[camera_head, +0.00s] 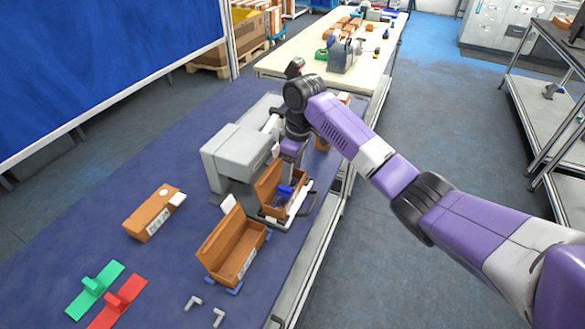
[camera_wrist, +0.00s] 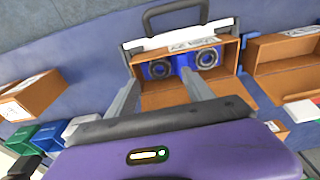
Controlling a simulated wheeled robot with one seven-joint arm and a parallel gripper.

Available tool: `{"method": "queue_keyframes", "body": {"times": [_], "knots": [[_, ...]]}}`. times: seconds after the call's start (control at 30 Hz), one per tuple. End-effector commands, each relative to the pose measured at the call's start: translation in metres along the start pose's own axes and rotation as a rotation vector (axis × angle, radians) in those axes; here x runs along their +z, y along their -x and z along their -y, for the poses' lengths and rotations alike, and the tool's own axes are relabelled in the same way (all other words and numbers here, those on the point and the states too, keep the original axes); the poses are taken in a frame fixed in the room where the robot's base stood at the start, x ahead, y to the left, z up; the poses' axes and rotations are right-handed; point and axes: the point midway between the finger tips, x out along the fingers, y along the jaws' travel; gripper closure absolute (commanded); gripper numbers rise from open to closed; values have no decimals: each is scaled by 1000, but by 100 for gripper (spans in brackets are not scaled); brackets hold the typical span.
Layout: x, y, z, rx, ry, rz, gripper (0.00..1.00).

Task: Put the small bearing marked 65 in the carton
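I see nothing held. In the head view my wrist hides much of the gripper (camera_head: 287,174).
A second open carton (camera_head: 235,250) and a closed carton (camera_head: 152,212) stand on the table. The grey machine (camera_head: 236,153) is close on the left of my gripper. Green (camera_head: 95,288) and red (camera_head: 118,302) pieces lie front left. Bare table lies at far left.

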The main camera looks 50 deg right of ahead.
Motion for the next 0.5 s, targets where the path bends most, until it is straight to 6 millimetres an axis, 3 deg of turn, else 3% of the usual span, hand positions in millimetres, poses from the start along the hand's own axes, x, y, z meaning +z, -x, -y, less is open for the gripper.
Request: {"method": "queue_keyframes", "body": {"times": [0.27, 0.5], "knots": [[0, 6, 0, 1, 0, -1, 40], [-1, 42, -1, 2, 1, -3, 40]]}}
